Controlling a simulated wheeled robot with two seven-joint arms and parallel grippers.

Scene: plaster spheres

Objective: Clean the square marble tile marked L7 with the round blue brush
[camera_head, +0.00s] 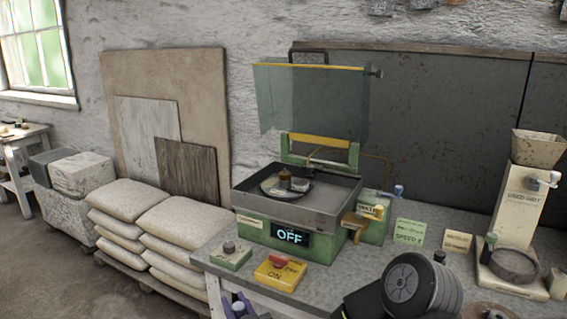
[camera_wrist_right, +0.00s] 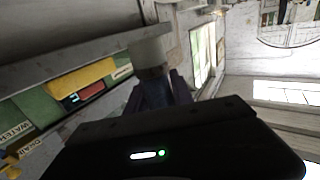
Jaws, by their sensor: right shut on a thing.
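My right gripper (camera_wrist_right: 158,92) is shut on a pale grey, cylinder-like thing (camera_wrist_right: 148,50) in the right wrist view. Whether that thing is the brush I cannot tell. In the head view, purple finger parts of the right gripper (camera_head: 240,303) show at the bottom edge, near the bench's front left. My left gripper is not in view. No round blue brush and no marble tile with a readable L7 mark can be made out.
A green machine (camera_head: 287,243) reading OFF stands on the bench, its clear lid (camera_head: 312,100) raised. Its tray (camera_head: 340,198) holds a round plate with small pieces. A yellow ON box (camera_head: 279,273) is in front. A used grit dispenser (camera_head: 519,205) stands right. Sacks (camera_head: 185,228) lie left.

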